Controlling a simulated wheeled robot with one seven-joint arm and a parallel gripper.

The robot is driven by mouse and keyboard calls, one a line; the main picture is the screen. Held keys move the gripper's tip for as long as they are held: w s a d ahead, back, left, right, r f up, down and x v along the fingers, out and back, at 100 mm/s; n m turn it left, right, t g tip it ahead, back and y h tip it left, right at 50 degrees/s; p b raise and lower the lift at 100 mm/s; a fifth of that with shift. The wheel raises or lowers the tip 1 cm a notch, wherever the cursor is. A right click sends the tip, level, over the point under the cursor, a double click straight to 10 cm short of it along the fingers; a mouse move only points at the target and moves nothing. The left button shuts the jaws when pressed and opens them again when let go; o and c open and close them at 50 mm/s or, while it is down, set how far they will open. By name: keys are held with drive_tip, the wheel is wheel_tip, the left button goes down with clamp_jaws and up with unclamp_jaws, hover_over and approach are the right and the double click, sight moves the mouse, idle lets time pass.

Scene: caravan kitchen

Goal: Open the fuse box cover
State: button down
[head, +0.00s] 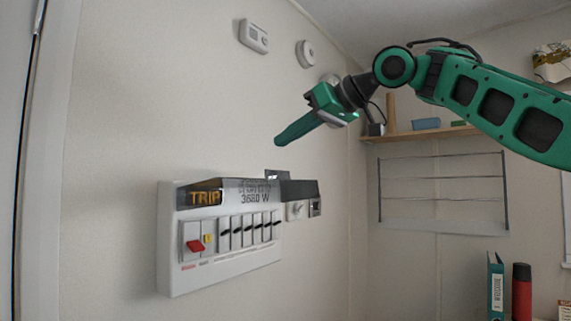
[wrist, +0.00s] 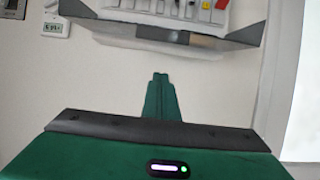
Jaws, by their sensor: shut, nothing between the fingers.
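A white fuse box (head: 217,270) is fixed to the wall, with a red switch and a row of dark-levered switches uncovered on its front. Its smoky see-through cover (head: 298,190) is swung up and juts out from the top edge; "TRIP" and "3680 W" show behind or through it. My green gripper (head: 279,141) is shut and empty, above the cover and apart from it. In the wrist view the fingertips (wrist: 160,76) point toward the cover (wrist: 215,43), with bare wall between. The fuse box (wrist: 140,10) is cut off by the top edge there.
A thermostat (head: 254,37) and a round wall fitting (head: 306,54) are higher on the wall. A socket (head: 297,211) and a small panel (head: 315,206) sit right of the box. A shelf (head: 425,132) and wire rack (head: 443,190) are at the right.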

drive_tip(key=shift+w+a+f, duration=0.1)
drive_tip(key=shift+a+f, duration=0.05)
drive_tip(key=shift+f, duration=0.65)
drive_tip(key=shift+w+a+f, duration=0.1)
drive_tip(key=shift+w+f, duration=0.05)
drive_tip(key=shift+f, duration=0.6)
drive_tip(key=shift+w+a+f, duration=0.1)
drive_tip(key=shift+a+f, duration=0.05)
drive_tip(key=shift+f, duration=0.65)
drive_tip(key=shift+s+d+f, duration=0.25)
drive_tip(key=shift+d+f, duration=0.05)
drive_tip(key=shift+f, duration=0.3)
drive_tip(key=shift+s+d+f, duration=0.2)
drive_tip(key=shift+d+f, duration=0.05)
drive_tip(key=shift+f, duration=0.3)
drive_tip(key=shift+s+d+f, duration=0.25)
drive_tip(key=shift+d+f, duration=0.05)
drive_tip(key=shift+f, duration=0.3)
drive_tip(key=shift+r, duration=0.15)
drive_tip(key=shift+r, duration=0.3)
approach(278, 177)
drive_tip(key=v, duration=0.5)
drive_tip(key=shift+s+d, duration=0.1)
drive_tip(key=shift+d, duration=0.1)
